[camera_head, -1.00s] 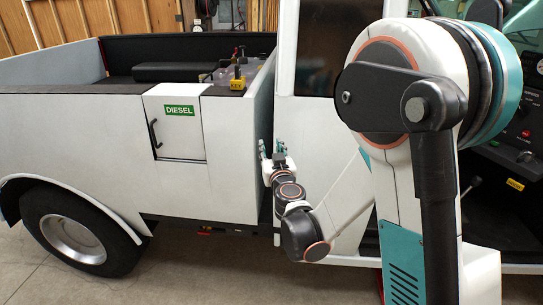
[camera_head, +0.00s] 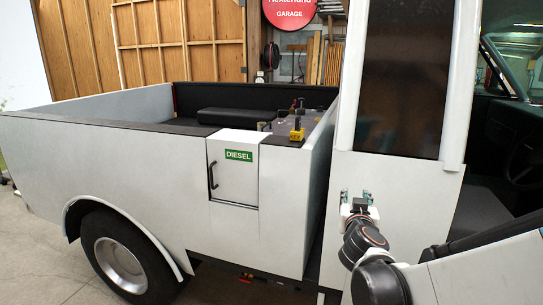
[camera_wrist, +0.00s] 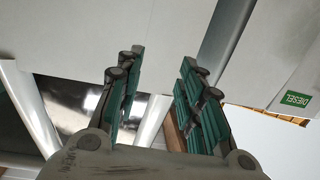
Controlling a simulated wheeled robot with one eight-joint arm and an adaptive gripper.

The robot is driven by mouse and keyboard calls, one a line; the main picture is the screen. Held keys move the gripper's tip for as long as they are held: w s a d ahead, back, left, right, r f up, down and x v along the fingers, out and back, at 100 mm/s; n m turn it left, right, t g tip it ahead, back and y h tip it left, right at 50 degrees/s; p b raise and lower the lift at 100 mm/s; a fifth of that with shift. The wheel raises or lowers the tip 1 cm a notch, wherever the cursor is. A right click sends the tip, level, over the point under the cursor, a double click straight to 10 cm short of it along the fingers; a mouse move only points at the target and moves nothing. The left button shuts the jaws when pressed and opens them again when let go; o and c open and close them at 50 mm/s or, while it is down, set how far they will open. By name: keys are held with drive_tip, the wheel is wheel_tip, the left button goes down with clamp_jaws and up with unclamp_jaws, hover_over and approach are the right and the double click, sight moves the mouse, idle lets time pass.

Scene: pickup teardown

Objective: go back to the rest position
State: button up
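My gripper (camera_head: 357,197) is at the lower right of the head view, in front of the white cab side of the pickup (camera_head: 400,185). Its two teal fingers also show in the wrist view (camera_wrist: 160,95), spread apart with nothing between them. My gripper is open and empty. My arm runs from it to the lower right edge of the head view, and part of the arm is out of frame.
The white truck bed (camera_head: 150,170) has a shut fuel door with a green DIESEL label (camera_head: 238,155). A yellow key tag block (camera_head: 297,135) sits on the bed's edge. The open cab lies at the right. Free floor (camera_head: 50,260) shows at the lower left.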

drive_tip(key=s+d+f+g+b, duration=0.1)
drive_tip(key=s+g, duration=0.1)
drive_tip(key=s, duration=0.6)
drive_tip(key=s+d+f+g, duration=0.2)
drive_tip(key=s+g, duration=0.1)
drive_tip(key=s, duration=0.4)
drive_tip(key=s+a+f+n+g+y, duration=0.1)
drive_tip(key=s+a+f+g+y, duration=0.1)
drive_tip(key=s, duration=0.5)
drive_tip(key=s+a+f+n+g+y+b, duration=0.1)
drive_tip(key=s+a+f+y, duration=0.1)
drive_tip(key=s+a, duration=0.3)
drive_tip(key=s+f, duration=0.1)
drive_tip(key=s, duration=0.2)
drive_tip(key=shift+s+f+n+g, duration=0.3)
drive_tip(key=shift+n+g, duration=0.1)
drive_tip(key=shift+d, duration=0.15)
